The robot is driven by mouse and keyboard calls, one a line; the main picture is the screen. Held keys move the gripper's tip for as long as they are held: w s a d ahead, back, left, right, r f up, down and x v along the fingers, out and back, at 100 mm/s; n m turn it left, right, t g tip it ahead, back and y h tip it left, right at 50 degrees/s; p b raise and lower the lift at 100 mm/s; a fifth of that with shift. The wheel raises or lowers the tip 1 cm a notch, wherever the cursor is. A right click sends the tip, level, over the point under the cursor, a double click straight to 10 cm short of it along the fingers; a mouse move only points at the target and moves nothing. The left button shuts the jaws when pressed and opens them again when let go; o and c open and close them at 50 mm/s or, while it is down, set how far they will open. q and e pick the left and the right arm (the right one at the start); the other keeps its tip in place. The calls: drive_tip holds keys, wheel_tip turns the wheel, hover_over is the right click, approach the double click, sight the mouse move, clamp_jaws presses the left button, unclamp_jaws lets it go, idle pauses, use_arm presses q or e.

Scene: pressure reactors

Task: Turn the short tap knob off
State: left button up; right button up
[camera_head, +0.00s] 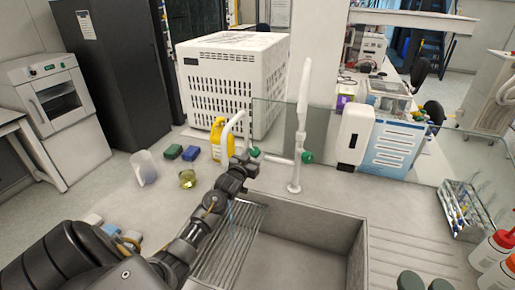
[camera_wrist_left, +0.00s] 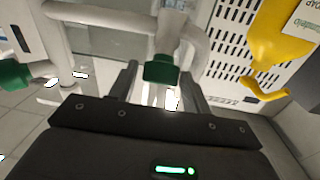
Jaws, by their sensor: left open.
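The white tap has a tall upright pipe (camera_head: 300,120) and a shorter curved spout (camera_head: 234,122) to its left. One green knob (camera_head: 255,152) sits by the short spout, and another green knob (camera_head: 307,157) is on the tall pipe. My left gripper (camera_head: 246,163) is at the short-spout knob and partly hides the fittings. In the left wrist view, the open fingers (camera_wrist_left: 160,84) stand either side of the short-spout knob (camera_wrist_left: 161,69), with gaps visible. The other knob (camera_wrist_left: 13,74) is at the far left there. My right gripper is not in view.
The sink (camera_head: 310,225) lies below the tap. A glass screen (camera_head: 335,125) runs behind the tap.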

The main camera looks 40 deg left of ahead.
sight(257, 149)
use_arm(q)
drive_tip(key=shift+x, duration=1.95)
drive_tip(key=c, duration=0.7)
